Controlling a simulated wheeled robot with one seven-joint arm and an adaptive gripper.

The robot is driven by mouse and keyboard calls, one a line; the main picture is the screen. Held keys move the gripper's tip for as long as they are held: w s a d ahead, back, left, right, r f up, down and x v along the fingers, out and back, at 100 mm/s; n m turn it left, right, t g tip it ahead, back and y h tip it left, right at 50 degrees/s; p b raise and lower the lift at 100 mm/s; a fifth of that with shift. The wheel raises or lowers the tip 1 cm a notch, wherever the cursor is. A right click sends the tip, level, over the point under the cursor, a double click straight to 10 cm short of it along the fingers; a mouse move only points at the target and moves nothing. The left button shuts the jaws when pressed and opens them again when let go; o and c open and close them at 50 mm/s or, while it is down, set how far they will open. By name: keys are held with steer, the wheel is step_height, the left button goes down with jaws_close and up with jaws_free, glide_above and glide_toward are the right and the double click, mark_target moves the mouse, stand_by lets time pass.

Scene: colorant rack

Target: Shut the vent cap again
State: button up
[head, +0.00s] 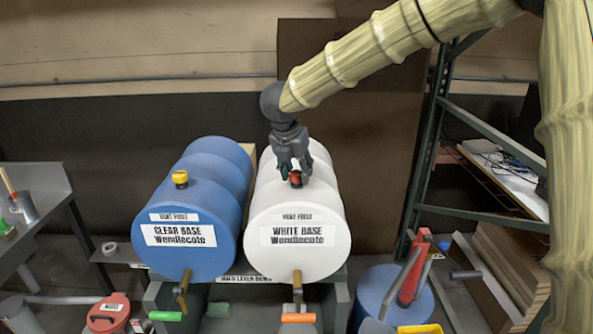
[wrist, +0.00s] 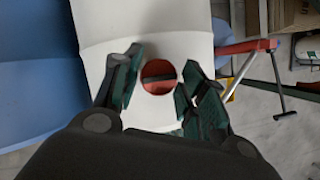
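The white drum (head: 298,205), labelled WHITE BASE, lies on its side on a stand and has a red vent cap (head: 296,180) on top. The cap also shows in the wrist view (wrist: 158,76) as a red disc with a dark bar across it. My gripper (head: 293,172) points down over this cap. In the wrist view its fingers (wrist: 160,72) are open, one on each side of the cap, with gaps visible between them and it. I cannot tell how far the cap is turned or seated.
A blue drum (head: 195,215), labelled CLEAR BASE, with a yellow cap (head: 180,179) lies close on the left. A green metal shelf (head: 427,150) and a red pump (head: 414,268) stand right.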

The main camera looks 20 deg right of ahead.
steer(key=shift+o, duration=0.8)
steer(key=shift+r, duration=0.1)
steer(key=v, duration=1.1)
steer(key=shift+r, duration=0.35)
steer(key=shift+a, duration=0.1)
